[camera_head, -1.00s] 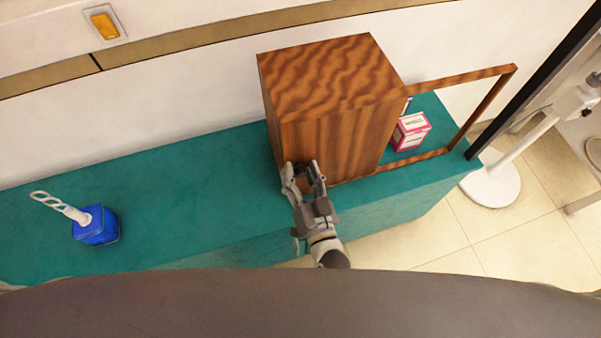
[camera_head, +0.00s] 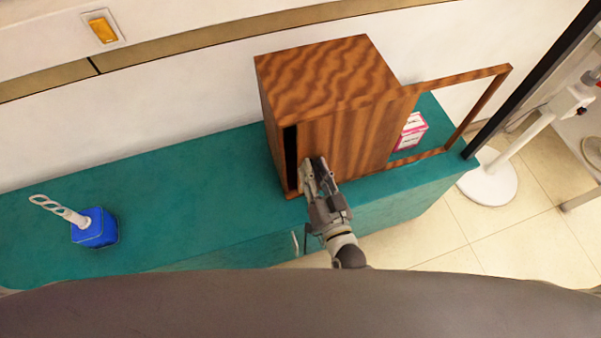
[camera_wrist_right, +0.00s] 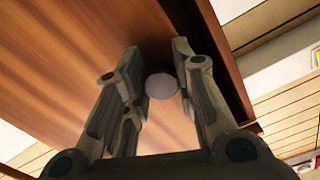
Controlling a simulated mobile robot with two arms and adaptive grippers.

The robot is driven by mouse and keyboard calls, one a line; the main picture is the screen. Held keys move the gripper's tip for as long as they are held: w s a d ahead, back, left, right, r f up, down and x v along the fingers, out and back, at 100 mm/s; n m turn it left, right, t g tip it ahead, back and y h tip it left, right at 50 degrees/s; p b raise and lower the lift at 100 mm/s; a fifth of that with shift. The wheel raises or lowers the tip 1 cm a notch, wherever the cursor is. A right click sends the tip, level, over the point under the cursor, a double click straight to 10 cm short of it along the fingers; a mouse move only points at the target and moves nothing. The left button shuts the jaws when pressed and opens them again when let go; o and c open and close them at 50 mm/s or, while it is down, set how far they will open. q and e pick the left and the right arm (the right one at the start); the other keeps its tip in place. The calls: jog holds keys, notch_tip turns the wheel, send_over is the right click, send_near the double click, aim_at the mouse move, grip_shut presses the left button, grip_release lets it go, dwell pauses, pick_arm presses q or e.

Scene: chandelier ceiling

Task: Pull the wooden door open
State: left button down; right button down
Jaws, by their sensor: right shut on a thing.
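The wooden door (camera_head: 352,138) is the front panel of a brown wooden cabinet (camera_head: 328,72) on the teal counter. A dark narrow gap (camera_head: 290,158) shows at the cabinet's left front edge, so the door stands slightly open, slid toward the right. My right gripper (camera_head: 317,170) is at the door's lower left part. In the right wrist view its fingers (camera_wrist_right: 160,92) are shut on a round pale knob (camera_wrist_right: 161,86) on the door's face. The knob is hidden in the head view. My left gripper is not in view.
An open wooden frame (camera_head: 490,105) extends right of the cabinet, with a pink and white box (camera_head: 411,132) behind it, partly covered by the door. A white stand (camera_head: 490,180) is at the right.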

aim_at(390, 139)
jog(key=w+d, duration=0.2)
jog(key=d, duration=0.5)
jog(key=w+d+b, duration=0.1)
jog(key=w+d, duration=0.1)
jog(key=d, duration=0.5)
jog(key=w+d, duration=0.2)
jog(key=d, duration=0.5)
jog(key=shift+w+b, duration=0.35)
jog(key=shift+w, duration=0.05)
jog(key=c, duration=1.2)
grip_release()
jog(key=shift+o, duration=0.2)
jog(key=v, duration=1.2)
